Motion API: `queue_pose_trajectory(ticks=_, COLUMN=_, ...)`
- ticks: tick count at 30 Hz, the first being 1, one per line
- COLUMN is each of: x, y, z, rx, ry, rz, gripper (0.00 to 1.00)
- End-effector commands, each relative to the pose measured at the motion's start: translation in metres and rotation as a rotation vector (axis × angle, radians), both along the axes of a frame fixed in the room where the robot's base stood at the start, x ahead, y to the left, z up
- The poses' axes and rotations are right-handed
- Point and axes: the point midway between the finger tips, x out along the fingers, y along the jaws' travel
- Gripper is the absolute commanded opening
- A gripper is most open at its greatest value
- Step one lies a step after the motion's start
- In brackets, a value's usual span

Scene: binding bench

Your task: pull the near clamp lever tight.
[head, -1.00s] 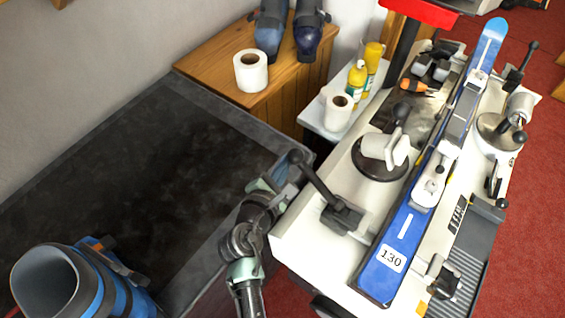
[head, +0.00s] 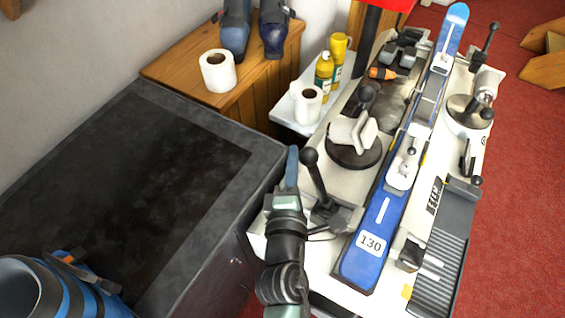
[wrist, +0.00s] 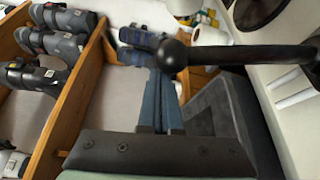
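The near clamp lever (head: 316,180) is a black rod with a ball knob, rising from a dark clamp base (head: 338,215) at the near left of the white bench. It leans up and left. In the wrist view its knob (wrist: 172,55) overlaps the ends of my fingers, and the rod runs right. My gripper (head: 292,160) is just left of the lever in the head view. Its two blue fingers (wrist: 160,100) lie together with nothing seen between them. Whether they touch the knob is unclear. A blue ski (head: 375,210) marked 130 lies along the bench.
A dark-topped cabinet (head: 120,190) stands left of the bench. A round black pad with a white block (head: 352,140) is behind the lever. Paper rolls (head: 218,71) and yellow bottles (head: 324,70) stand behind. Red floor (head: 515,200) is open at right.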

Motion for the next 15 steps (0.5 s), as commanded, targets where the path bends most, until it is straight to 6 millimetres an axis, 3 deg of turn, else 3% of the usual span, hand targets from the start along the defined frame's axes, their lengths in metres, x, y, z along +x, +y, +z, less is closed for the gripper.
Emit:
queue_pose_trajectory(ticks=4, x=-0.0073, y=-0.0123, z=0.0004, rx=0.069, ry=-0.051, rz=-0.007, gripper=0.00)
queue_pose_trajectory(ticks=15, x=-0.0079, y=-0.0125, z=0.0025, rx=0.080, ry=-0.055, rz=-0.005, gripper=0.00)
